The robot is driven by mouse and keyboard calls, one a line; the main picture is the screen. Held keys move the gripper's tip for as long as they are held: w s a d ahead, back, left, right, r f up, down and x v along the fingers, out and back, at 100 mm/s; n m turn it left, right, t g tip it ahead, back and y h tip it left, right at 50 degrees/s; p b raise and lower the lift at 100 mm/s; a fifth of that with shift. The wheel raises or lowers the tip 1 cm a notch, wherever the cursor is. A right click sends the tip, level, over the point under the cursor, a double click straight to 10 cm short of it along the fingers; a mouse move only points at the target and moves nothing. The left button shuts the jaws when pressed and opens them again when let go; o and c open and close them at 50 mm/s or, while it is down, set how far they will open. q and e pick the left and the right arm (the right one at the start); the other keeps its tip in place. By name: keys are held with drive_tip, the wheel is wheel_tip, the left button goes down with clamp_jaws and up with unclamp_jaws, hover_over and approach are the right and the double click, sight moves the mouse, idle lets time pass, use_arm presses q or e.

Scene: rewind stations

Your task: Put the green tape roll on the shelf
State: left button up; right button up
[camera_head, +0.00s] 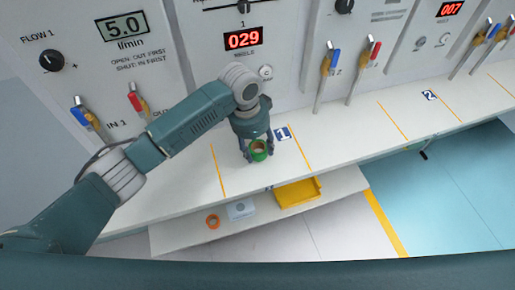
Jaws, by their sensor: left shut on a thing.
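The green tape roll (259,156) is at the front edge of the white bench top (180,200), beside the number 1 label. My left gripper (258,150) reaches down from above with its fingers shut on the roll. Whether the roll touches the bench top or is held just above it, I cannot tell. A lower white shelf (338,186) juts out below the bench's front edge. My right gripper is out of view.
On the lower shelf are an orange ring (212,221), a white box (240,210) and a yellow tray (298,192). Behind the bench, a panel (205,60) carries displays and knobs, with red and blue valve handles in front. The bench right of station 1 is largely clear.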

sight(252, 149)
use_arm(q)
drive_tip(key=shift+f, duration=0.8)
drive_tip(key=shift+f, duration=0.15)
drive_tip(key=o, duration=1.1)
drive_tip(key=shift+o, duration=0.2)
wheel_tip(252, 149, up, 12)
drive_tip(key=a+b, duration=0.1)
drive_tip(key=shift+s+a, duration=0.3)
